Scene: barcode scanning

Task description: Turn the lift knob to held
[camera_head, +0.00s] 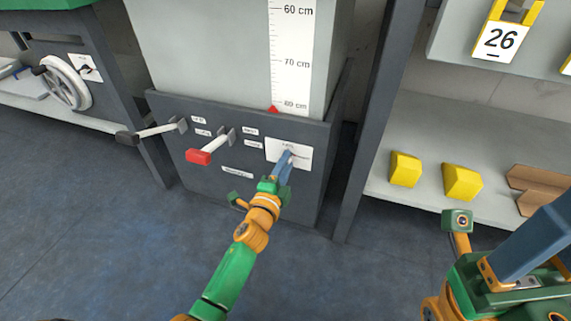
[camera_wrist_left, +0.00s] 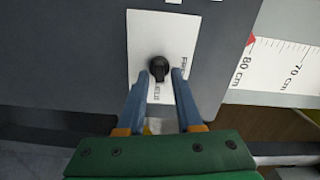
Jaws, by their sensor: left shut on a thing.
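The lift knob (camera_wrist_left: 159,68) is a small black knob on a white label plate (camera_wrist_left: 146,30) in the left wrist view. The plate also shows in the head view (camera_head: 303,155) on the dark front panel, where my gripper hides the knob. My left gripper (camera_wrist_left: 159,76) has its two blue fingers on either side of the knob, shut on it. It also shows in the head view (camera_head: 285,164). The label's print is partly covered, so I cannot read the knob's setting. My right gripper (camera_head: 540,245) shows in part at the lower right; its fingertips are not clear.
A red-ended lever (camera_head: 199,156) and a black-ended lever (camera_head: 128,138) stick out of the panel left of the knob. A height scale (camera_head: 292,50) with a red pointer (camera_head: 273,109) stands above. A shelf at right holds yellow blocks (camera_head: 462,182). A handwheel (camera_head: 65,82) is at far left.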

